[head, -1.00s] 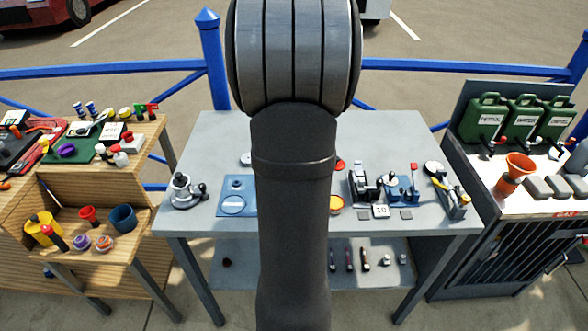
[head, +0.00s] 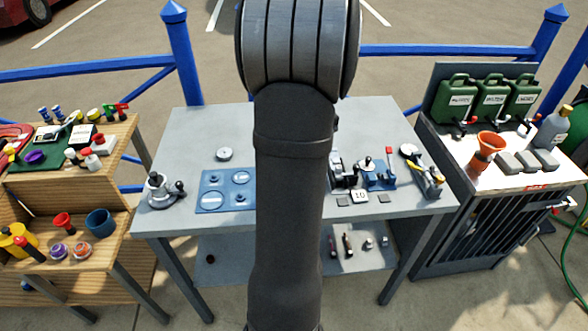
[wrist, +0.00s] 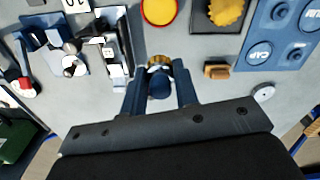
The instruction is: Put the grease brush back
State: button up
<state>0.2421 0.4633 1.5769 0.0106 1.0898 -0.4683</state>
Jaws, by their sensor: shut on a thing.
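My gripper (wrist: 160,88) shows in the wrist view, its two blue fingers shut on the grease brush (wrist: 159,84), as it appears to be. I see its dark blue rounded end, with a tan and brass-coloured part just beyond. The grease brush is seen end-on, so its lower end and its height over the grey table are unclear. A red tin with yellow contents (wrist: 160,11) lies ahead of the fingers. A dark square tray (wrist: 208,27) with a ragged yellow thing in it is to the tin's right. In the head view my arm hides the gripper and brush.
A blue board (head: 213,191) with round fittings lies on the grey table (head: 200,125). A small wooden block (wrist: 217,71) lies right of the fingers. Blue and black devices (wrist: 60,50) stand left. A winch-like fitting (head: 161,190) stands at the table's left end.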

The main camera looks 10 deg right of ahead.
jog(key=d+n, duration=0.1)
jog(key=d, duration=0.4)
jog(key=w+a+f, duration=0.2)
jog(key=a, duration=0.1)
jog(key=w+a+f, duration=0.2)
jog(key=a, duration=0.1)
jog(key=w+a+f, duration=0.3)
jog(key=shift+w+a, duration=0.1)
jog(key=shift+f, duration=1.9)
jog(key=shift+f, duration=0.15)
jog(key=o, duration=0.9)
jog(key=shift+o, duration=0.2)
notch_tip(320, 180, up, 12)
